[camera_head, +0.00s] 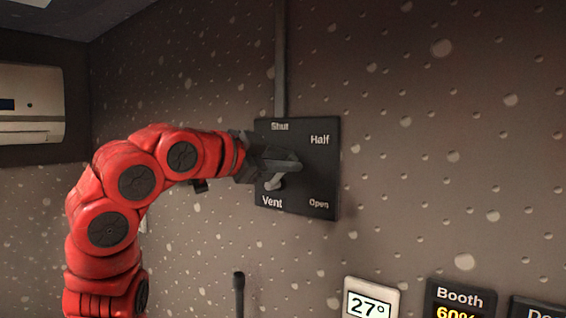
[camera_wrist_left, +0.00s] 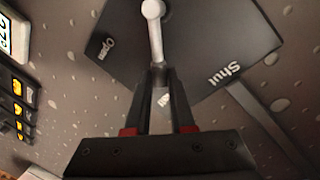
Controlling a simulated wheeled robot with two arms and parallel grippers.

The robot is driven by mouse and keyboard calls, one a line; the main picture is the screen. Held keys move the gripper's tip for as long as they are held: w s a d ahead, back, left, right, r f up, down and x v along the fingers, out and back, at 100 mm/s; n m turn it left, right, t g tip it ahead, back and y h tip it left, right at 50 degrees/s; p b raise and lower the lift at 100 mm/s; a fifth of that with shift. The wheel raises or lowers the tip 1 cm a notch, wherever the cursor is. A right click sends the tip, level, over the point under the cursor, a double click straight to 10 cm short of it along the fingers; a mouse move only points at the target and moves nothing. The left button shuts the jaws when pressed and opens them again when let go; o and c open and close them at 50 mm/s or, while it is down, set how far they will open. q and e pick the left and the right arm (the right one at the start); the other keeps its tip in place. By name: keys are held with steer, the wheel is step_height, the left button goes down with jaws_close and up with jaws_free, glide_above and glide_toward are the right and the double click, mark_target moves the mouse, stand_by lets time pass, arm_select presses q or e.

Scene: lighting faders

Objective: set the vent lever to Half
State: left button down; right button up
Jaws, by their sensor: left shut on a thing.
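The vent panel (camera_head: 325,172) is a dark plate on the wall, with labels Shut at top, Half at upper right, Open at lower right and Vent at lower left. Its pale grey lever (camera_head: 274,183) has its round pivot near the Vent label, partly hidden by my left gripper (camera_head: 297,163). In the left wrist view the lever (camera_wrist_left: 156,38) runs from the pivot in between the fingertips of my left gripper (camera_wrist_left: 158,70), which is shut on its end. There the lever points roughly toward the partly covered Half label between my fingers. My right gripper is not in view.
A grey conduit (camera_head: 281,60) runs up the wall from the panel. Below are a white thermostat (camera_head: 372,297) reading 27° and a dark Booth display (camera_head: 460,300). A white wall unit (camera_head: 30,105) hangs at the left. The wall right of the panel is clear.

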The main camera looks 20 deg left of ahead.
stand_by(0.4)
arm_select(q)
steer(key=c, duration=0.8)
jaws_free()
steer(key=shift+d, duration=0.1)
steer(key=shift+o, duration=0.2)
steer(key=v, duration=1.7)
steer(key=shift+s+p, duration=0.2)
steer(key=shift+p, duration=0.2)
steer(key=shift+w+f, duration=0.1)
